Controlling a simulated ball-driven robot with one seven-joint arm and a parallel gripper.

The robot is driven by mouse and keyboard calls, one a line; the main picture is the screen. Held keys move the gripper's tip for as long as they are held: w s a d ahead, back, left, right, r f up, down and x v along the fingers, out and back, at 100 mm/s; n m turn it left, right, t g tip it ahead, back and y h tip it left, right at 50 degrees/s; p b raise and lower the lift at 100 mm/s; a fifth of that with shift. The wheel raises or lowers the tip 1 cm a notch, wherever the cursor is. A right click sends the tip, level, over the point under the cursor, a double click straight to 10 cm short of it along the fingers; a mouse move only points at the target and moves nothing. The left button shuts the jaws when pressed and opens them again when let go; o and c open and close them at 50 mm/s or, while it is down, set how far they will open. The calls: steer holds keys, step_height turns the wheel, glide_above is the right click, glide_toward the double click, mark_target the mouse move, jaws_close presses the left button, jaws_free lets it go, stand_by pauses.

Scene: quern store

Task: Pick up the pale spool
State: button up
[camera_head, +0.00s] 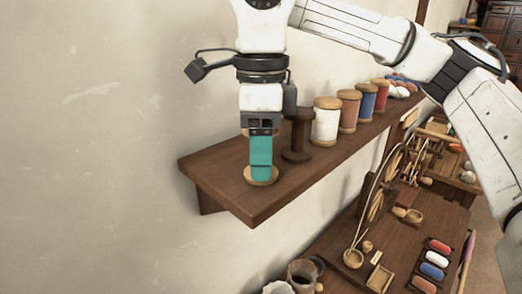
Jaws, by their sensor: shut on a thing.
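The pale spool (262,182) stands near the left end of the dark wooden shelf (222,181). Its light wood bottom flange shows below my gripper (261,172), and a bit of its upper flange shows at the left of the jaws. My gripper points down with its teal fingers shut on this spool. The fingers hide most of the spool's middle. The bottom flange appears to be at the shelf surface; I cannot tell whether it is touching.
A dark bare spool (297,140) stands close at the right, then a white-thread spool (326,122) and brown, blue and red ones along the shelf. The wall is behind. A lower table (405,235) holds a spinning wheel and small goods.

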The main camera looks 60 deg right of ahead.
steer(key=shift+r, duration=0.15)
step_height(320, 180, up, 9)
steer(key=shift+b, duration=0.85)
steer(key=shift+r, duration=0.35)
